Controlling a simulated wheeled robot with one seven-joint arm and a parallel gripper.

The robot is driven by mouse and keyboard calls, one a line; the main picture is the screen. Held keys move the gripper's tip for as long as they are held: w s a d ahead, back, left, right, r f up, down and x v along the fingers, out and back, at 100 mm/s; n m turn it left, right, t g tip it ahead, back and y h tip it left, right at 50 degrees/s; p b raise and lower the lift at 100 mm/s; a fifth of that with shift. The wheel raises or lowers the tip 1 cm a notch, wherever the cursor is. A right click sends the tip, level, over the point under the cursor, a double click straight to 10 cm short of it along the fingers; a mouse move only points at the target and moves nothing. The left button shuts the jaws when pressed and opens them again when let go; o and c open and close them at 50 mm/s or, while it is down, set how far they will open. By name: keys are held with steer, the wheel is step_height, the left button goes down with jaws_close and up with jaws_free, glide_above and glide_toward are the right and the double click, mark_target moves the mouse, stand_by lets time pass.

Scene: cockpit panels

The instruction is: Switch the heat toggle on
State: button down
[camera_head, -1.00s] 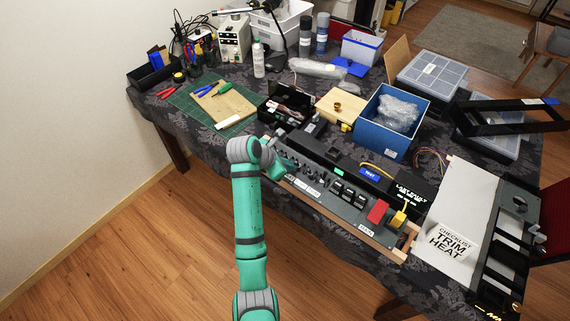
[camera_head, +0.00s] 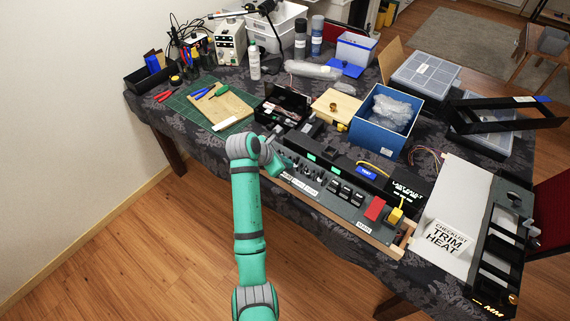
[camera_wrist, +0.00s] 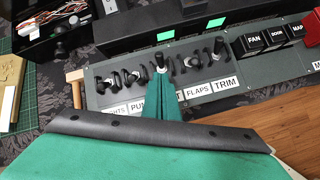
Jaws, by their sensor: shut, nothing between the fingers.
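In the wrist view the dark switch panel (camera_wrist: 205,88) carries a row of metal toggles with white labels below. The labels LIGHTS, PUMP, FLAPS and TRIM show at least in part. A middle label is mostly covered by my fingers; only a final T shows. The toggle above it (camera_wrist: 161,60) stands just beyond my fingertips, its dark tip and light base visible. My gripper (camera_wrist: 161,85) is shut, with nothing between its fingers. Contact with the toggle cannot be told. In the head view my gripper (camera_head: 281,163) is over the left part of the panel.
FAN, DOWN and MAP rocker switches (camera_wrist: 275,38) sit to the right of the toggles. A red block (camera_head: 375,208) and yellow part (camera_head: 395,215) are at the panel's right end. A blue box (camera_head: 385,120) stands behind. A checklist card (camera_head: 447,242) lies on the right.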

steer(key=shift+s+a+r, duration=0.15)
steer(key=shift+s+a, duration=0.05)
steer(key=shift+a, duration=0.05)
steer(key=shift+d+r, duration=0.3)
steer(key=shift+r, duration=0.4)
steer(key=shift+a, duration=0.1)
steer(key=shift+a, duration=0.1)
step_height(320, 180, up, 10)
steer(key=w, duration=0.1)
steer(key=shift+w, duration=0.3)
steer(key=shift+w, duration=0.1)
